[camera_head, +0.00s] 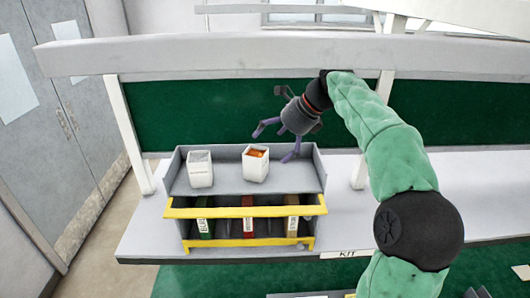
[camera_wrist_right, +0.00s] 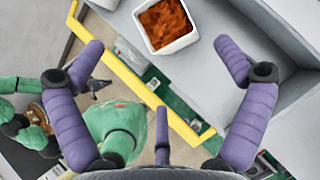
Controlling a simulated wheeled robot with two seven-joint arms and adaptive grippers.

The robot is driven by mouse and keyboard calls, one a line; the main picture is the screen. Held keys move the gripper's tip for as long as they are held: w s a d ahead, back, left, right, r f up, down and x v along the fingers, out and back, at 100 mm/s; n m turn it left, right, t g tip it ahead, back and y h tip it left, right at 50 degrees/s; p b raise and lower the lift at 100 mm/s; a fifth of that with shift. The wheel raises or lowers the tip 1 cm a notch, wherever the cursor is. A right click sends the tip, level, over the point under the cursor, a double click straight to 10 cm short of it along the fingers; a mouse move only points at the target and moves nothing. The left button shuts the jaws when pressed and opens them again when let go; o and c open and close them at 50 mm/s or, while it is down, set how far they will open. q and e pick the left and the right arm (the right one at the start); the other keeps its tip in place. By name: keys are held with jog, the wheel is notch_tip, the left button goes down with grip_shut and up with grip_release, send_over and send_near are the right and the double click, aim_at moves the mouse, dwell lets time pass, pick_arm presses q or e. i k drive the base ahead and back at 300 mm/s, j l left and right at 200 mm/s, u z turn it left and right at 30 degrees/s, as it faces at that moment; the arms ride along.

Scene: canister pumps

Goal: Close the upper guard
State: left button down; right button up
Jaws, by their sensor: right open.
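A grey rack stands on the white counter in the head view. A yellow upper guard bar (camera_head: 245,211) runs along its front below the top shelf and sticks out forward. A yellow bar also crosses the right wrist view (camera_wrist_right: 130,78). A lower yellow bar (camera_head: 250,243) lies beneath it. My right gripper (camera_head: 274,123) is open and empty, above the back right of the rack. In the right wrist view its purple fingers (camera_wrist_right: 160,62) are spread wide, with nothing between their tips but the shelf and a white cup. My left gripper is not in the head view.
Two white cups stand on the top shelf (camera_head: 230,178): one with grey contents (camera_head: 200,169), one with orange contents (camera_head: 256,164), close to my right gripper. Green, red and tan items sit behind the bars. The counter (camera_head: 150,235) left of the rack is clear.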

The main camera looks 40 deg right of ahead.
aim_at(307, 211)
jog(key=z, duration=1.35)
